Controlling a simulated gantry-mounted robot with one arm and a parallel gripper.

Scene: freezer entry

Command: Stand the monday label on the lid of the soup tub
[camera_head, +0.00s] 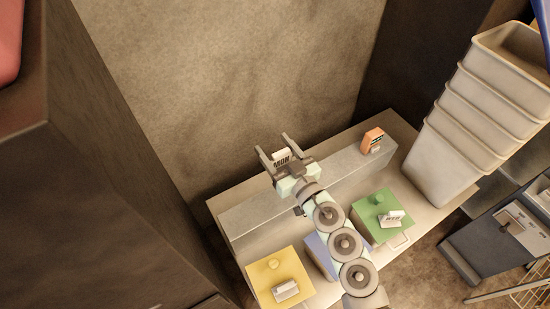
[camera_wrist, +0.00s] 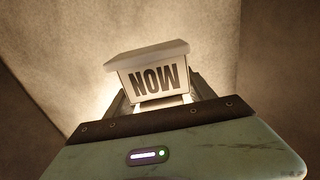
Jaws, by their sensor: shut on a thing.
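My gripper (camera_head: 274,146) is shut on a white label with dark letters, the monday label (camera_head: 282,158), held up above the grey ledge. Three lidded tubs stand in front of the ledge: one with a yellow lid (camera_head: 273,271), one with a blue lid (camera_head: 318,249) and one with a green lid (camera_head: 367,215). My arm hides much of the blue lid. I cannot read which tub is soup.
A small white label (camera_head: 286,290) stands on the yellow lid, another (camera_head: 392,218) on the green lid. An orange box-like item (camera_head: 372,140) stands on the grey ledge (camera_head: 335,165) at right. Stacked pale bins (camera_head: 475,115) rise at the right. A dark cabinet (camera_head: 100,190) flanks the left.

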